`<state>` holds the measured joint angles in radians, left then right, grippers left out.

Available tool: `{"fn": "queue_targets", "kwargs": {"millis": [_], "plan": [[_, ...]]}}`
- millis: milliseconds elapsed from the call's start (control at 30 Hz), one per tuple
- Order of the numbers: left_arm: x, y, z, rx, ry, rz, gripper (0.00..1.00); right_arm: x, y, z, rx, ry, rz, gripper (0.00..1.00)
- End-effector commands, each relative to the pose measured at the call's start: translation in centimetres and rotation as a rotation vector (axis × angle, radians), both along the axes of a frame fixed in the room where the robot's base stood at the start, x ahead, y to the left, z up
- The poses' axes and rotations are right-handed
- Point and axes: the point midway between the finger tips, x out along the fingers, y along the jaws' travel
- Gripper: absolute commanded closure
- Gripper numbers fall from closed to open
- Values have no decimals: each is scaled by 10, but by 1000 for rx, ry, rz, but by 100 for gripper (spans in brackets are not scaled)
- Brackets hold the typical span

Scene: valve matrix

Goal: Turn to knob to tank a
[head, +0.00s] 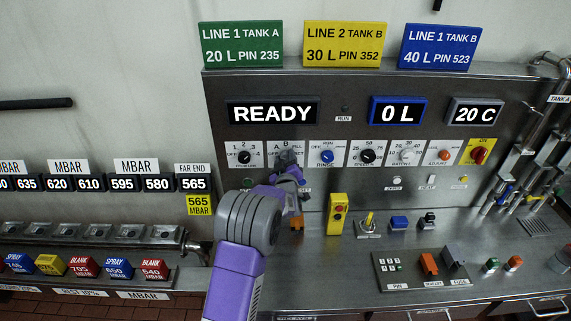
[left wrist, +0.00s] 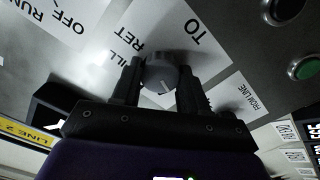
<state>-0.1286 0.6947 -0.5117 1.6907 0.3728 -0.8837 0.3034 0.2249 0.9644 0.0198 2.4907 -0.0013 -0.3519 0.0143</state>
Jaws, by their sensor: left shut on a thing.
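A white pointer line shows on the knob's lower edge. The plate (left wrist: 175,25) around it shows parts of words, among them "TO" and "ILL". The green Line 1 Tank A sign (head: 242,45) hangs above. My right gripper is not in view.
Other knobs flank it: a numbered one (head: 244,156) to the left and the blue rinse knob (head: 327,156) to the right. The display above reads READY (head: 272,113). A yellow switch box (head: 338,213) stands on the steel counter below, right of my arm.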

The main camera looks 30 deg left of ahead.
Motion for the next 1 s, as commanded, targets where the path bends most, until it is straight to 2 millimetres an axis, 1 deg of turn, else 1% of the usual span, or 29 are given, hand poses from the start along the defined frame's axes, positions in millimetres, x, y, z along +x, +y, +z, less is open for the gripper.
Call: {"fn": "queue_targets", "kwargs": {"millis": [33, 133, 500, 733, 1000], "plan": [[0, -1, -2, 34, 20, -1, 87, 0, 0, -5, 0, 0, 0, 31], [0, -1, -2, 106, 65, -1, 87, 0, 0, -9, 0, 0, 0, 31], [1, -1, 0, 311, 191, 0, 87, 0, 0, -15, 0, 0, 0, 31], [1, -1, 0, 371, 229, -1, 87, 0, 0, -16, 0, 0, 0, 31], [1, -1, 0, 388, 240, -1, 87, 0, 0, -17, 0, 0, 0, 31]]}}
